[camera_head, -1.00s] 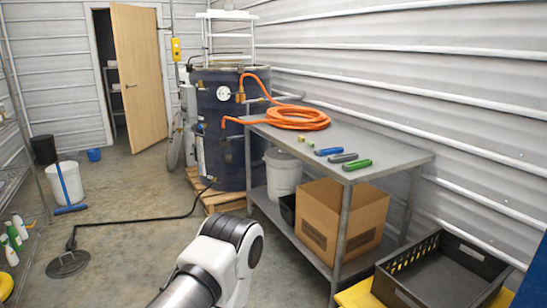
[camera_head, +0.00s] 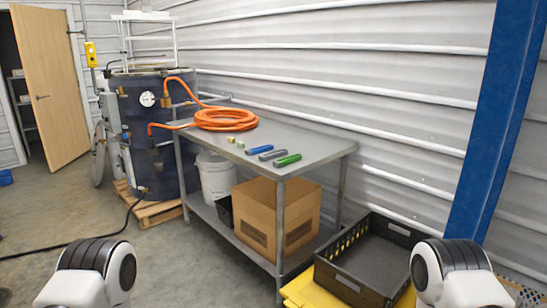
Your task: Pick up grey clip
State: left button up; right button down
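The grey clip (camera_head: 273,155) lies on the top of the grey metal table (camera_head: 318,152), between a blue clip (camera_head: 258,150) and a green clip (camera_head: 287,160). The three lie side by side near the table's right part. Parts of my two white arms show at the bottom left and bottom right of the head view. Neither of my grippers is in view, and both arms are well apart from the clip.
An orange hose (camera_head: 226,119) is coiled on the table's far end, with small fittings (camera_head: 236,142) near it. A cardboard box (camera_head: 268,217) and a white bucket (camera_head: 216,177) stand on the lower shelf. A black crate (camera_head: 345,278) stands at front right, beside a blue post (camera_head: 488,130).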

aim_at(275, 154)
jog(key=i+z, duration=0.1)
jog(key=z, duration=0.25)
jog(key=i+j+z, duration=0.1)
jog(key=z, duration=0.2)
jog(key=i+j+z, duration=0.1)
jog(key=z, duration=0.25)
jog(key=j, duration=0.1)
